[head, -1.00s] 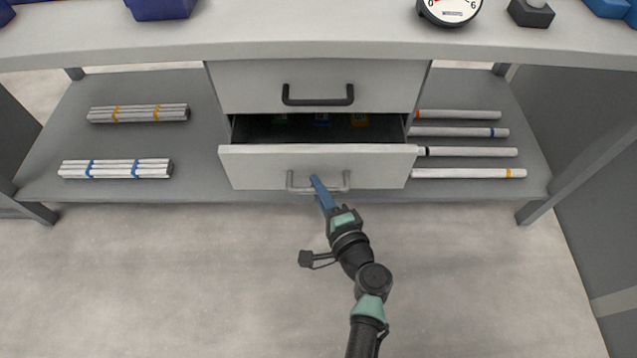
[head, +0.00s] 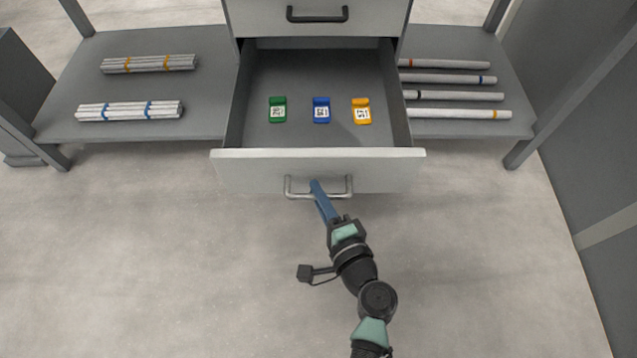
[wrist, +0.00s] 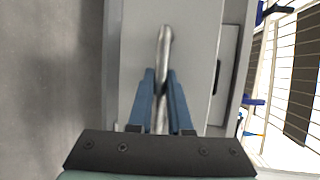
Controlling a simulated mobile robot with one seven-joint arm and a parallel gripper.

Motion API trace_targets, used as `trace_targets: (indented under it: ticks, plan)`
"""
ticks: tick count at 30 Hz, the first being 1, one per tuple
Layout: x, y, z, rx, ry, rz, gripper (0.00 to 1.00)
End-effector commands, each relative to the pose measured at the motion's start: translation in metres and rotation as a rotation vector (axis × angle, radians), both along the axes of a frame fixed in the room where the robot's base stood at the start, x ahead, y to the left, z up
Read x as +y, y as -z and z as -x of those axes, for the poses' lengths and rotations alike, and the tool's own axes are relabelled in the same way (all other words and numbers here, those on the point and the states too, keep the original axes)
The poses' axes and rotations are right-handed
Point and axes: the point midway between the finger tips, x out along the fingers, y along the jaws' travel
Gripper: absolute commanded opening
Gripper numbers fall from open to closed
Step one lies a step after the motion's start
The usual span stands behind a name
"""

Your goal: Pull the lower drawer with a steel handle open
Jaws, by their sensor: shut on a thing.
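The lower drawer (head: 240,172) is pulled well out of the cabinet in the head view, and its inside is in plain sight. Its steel handle (head: 290,192) is a silver bar on the front panel; it also shows in the wrist view (wrist: 164,45). My gripper (head: 318,190) has its blue fingers shut on the handle near its middle. In the wrist view the fingers (wrist: 160,85) lie on both sides of the bar. A green tag (head: 278,109), a blue tag (head: 321,110) and a yellow tag (head: 361,111) lie on the drawer floor.
The upper drawer (head: 270,18) with a black handle (head: 317,14) is shut. Pipe bundles (head: 130,110) lie on the shelf at left, and several single pipes (head: 455,113) lie at right. The floor (head: 180,270) in front is clear.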

Motion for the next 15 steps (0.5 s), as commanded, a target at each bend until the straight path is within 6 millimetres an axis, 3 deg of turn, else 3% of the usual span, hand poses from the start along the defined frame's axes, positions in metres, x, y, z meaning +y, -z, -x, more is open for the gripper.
trace_targets:
  ticks: [15]
  plan:
    - [-0.0011,-0.0005,0.0087,-0.001,0.002,0.0,0.0]
